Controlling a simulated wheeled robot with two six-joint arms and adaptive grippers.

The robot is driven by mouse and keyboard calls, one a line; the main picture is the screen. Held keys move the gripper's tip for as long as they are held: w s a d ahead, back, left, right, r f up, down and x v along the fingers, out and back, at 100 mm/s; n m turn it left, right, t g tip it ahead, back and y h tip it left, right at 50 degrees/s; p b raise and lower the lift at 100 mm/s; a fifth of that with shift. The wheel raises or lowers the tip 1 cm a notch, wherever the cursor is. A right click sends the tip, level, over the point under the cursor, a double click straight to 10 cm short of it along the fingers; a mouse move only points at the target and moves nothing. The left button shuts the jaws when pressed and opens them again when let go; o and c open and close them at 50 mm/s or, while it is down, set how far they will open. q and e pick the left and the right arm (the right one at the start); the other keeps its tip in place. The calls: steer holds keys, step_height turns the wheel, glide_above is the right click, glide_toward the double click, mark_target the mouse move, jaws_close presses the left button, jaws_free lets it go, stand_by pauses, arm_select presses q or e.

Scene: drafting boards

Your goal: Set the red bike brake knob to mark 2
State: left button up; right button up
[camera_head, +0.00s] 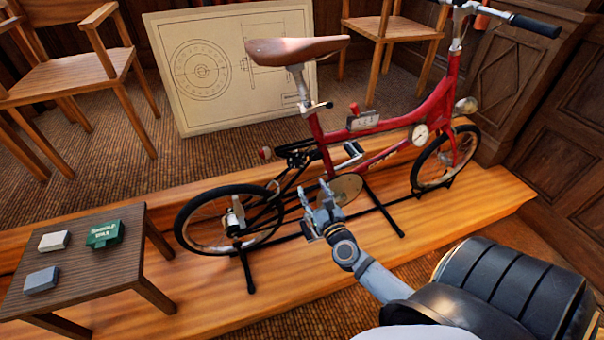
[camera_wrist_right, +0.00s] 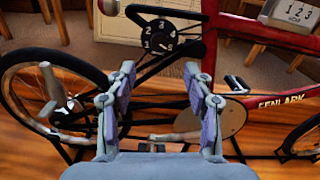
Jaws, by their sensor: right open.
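The red bike (camera_head: 437,108) stands upright on a black stand on a wooden platform. A round black knob with white numerals (camera_wrist_right: 158,37) sits beside the frame, above the rear wheel area, in the right wrist view. It lies ahead of the fingertips; its pointer is too small to read surely. In the head view the dark parts under the seat tube (camera_head: 297,150) do not show its face. My right gripper (camera_head: 315,192) is open and empty, near the crank, apart from the knob. It also shows in the right wrist view (camera_wrist_right: 160,78). My left gripper is not in view.
A box marked 1, 2, 3 (camera_wrist_right: 293,11) with a red lever (camera_head: 354,107) is on the bike's frame. A gauge (camera_head: 420,134) sits farther forward. A small table (camera_head: 90,270) with blocks stands at left. Chairs and a drawing board (camera_head: 230,100) are behind.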

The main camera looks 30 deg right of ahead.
mark_target(300, 166)
steer(key=x, duration=0.9)
steer(key=shift+w, duration=0.35)
jaws_close()
